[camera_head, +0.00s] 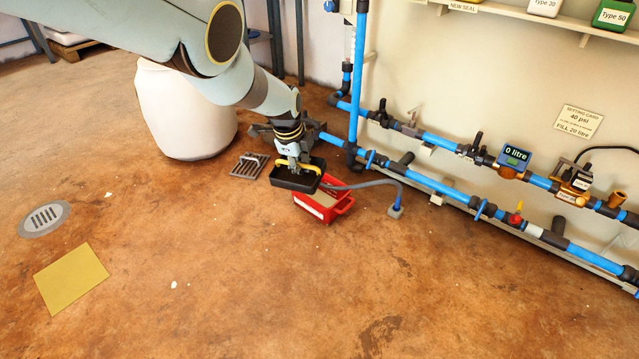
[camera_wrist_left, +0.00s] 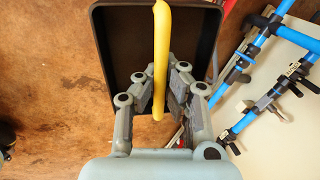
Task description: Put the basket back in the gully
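The basket (camera_head: 293,184) is a black rectangular tray with a yellow handle (camera_head: 305,166). My left gripper (camera_head: 291,164) is at the handle from above. I cannot tell whether the basket touches the floor. I cannot make out an open gully; the floor beneath the basket is hidden. My right gripper is in neither view.
A red crate (camera_head: 346,206) is close beside the basket, partly overlapped by it. A grey slotted grate (camera_head: 249,166) lies to the left. Blue pipes (camera_head: 430,179) and a grey hose (camera_head: 370,184) are to the right. A round drain (camera_head: 44,218) and yellow sheet (camera_head: 71,278) are at left. The front floor is clear.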

